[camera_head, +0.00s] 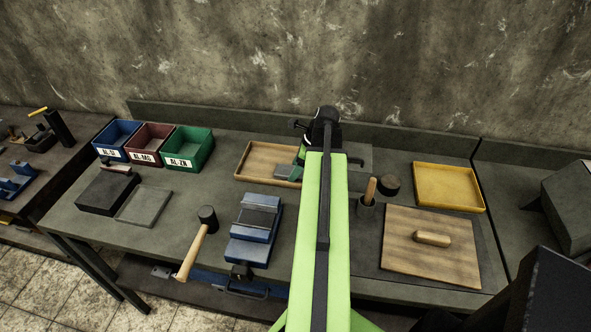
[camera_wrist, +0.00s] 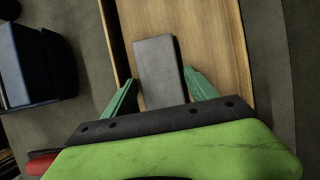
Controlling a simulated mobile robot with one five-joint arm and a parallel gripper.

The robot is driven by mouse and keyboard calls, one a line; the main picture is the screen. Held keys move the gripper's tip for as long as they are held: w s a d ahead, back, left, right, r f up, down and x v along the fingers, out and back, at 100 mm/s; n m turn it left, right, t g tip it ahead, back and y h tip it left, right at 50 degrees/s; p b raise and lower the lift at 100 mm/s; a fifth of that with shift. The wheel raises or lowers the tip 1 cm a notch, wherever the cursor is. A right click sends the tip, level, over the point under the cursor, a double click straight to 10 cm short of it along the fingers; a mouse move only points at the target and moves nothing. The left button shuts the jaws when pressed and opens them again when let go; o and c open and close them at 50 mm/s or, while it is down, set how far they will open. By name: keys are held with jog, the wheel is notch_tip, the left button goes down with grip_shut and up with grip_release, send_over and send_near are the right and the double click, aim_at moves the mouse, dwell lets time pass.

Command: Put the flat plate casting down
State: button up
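The flat plate casting (camera_head: 286,171) is a small grey rectangular slab over the wooden tray (camera_head: 252,161). The casting also shows in the wrist view (camera_wrist: 157,65), lined up with the tray's long boards (camera_wrist: 219,50). My gripper (camera_head: 297,172) is at the tray, with its green fingertips at the casting. In the wrist view the fingertips (camera_wrist: 161,76) press close against both long sides of the casting, and the gripper looks shut on it. The casting's near end is hidden by my gripper body. I cannot tell whether its underside touches the tray floor.
Blue, red and green labelled bins (camera_head: 188,163) stand at the back left. A blue vise (camera_head: 251,244) and a mallet (camera_head: 196,245) are in front.

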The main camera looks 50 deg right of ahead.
jog(key=shift+o, duration=0.9)
jog(key=shift+r, duration=0.15)
jog(key=shift+r+p, duration=0.35)
jog(key=shift+p, duration=0.15)
jog(key=p+v, duration=1)
jog(key=v, duration=0.1)
jog(key=shift+s, duration=0.2)
jog(key=shift+d+r, duration=0.1)
